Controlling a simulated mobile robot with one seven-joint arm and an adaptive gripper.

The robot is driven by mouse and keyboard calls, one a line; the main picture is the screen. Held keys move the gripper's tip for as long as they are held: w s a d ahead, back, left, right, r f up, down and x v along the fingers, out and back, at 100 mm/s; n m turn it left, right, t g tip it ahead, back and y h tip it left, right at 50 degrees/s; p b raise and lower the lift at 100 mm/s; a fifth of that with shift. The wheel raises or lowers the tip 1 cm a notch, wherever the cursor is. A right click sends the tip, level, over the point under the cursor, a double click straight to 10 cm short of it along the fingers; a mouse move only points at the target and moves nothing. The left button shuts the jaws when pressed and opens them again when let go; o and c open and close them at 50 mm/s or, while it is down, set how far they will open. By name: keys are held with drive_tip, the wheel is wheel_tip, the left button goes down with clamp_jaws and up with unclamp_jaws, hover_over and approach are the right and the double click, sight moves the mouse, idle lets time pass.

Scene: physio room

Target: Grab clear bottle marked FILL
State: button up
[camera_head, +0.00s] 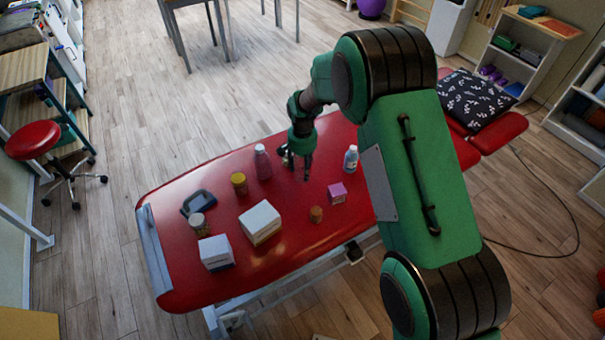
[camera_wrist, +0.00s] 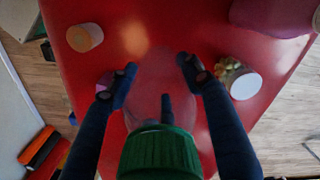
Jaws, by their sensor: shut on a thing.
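My gripper (camera_head: 306,173) is over the red treatment table, and in the wrist view its two fingers (camera_wrist: 157,75) are on either side of a clear, see-through bottle (camera_wrist: 148,106). The bottle has a ribbed green cap (camera_wrist: 160,154), close to the camera. The gripper is shut on this bottle. No FILL marking can be read on it. In the head view I cannot make out the held bottle. Another small bottle (camera_head: 351,159) with a white cap and a bluish label stands to the right of the gripper.
A patterned cushion (camera_head: 480,98) lies at the right.

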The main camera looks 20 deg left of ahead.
drive_tip(key=shift+r, duration=0.95)
